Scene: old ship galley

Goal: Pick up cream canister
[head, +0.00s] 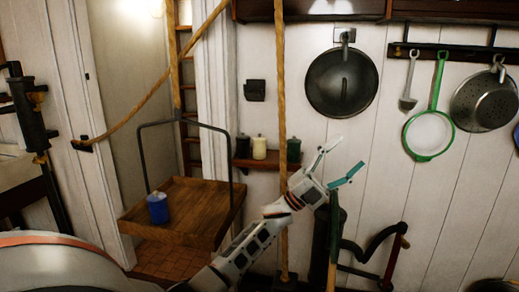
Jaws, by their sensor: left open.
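The cream canister (259,148) stands upright on a small wall shelf (253,163), between a black canister (243,147) on its left and a dark green canister (293,150) on its right. My left gripper (341,161) is open and empty, to the right of the shelf in the picture, with its fingers pointing up and right. Its arm comes up from the bottom, and its wrist is just right of the vertical rope. The gripper is apart from all canisters. My right gripper is not in view.
A vertical rope (281,90) hangs between the cream and green canisters in the picture. A hanging wooden tray (190,232) holds a blue cup (157,208) at left.

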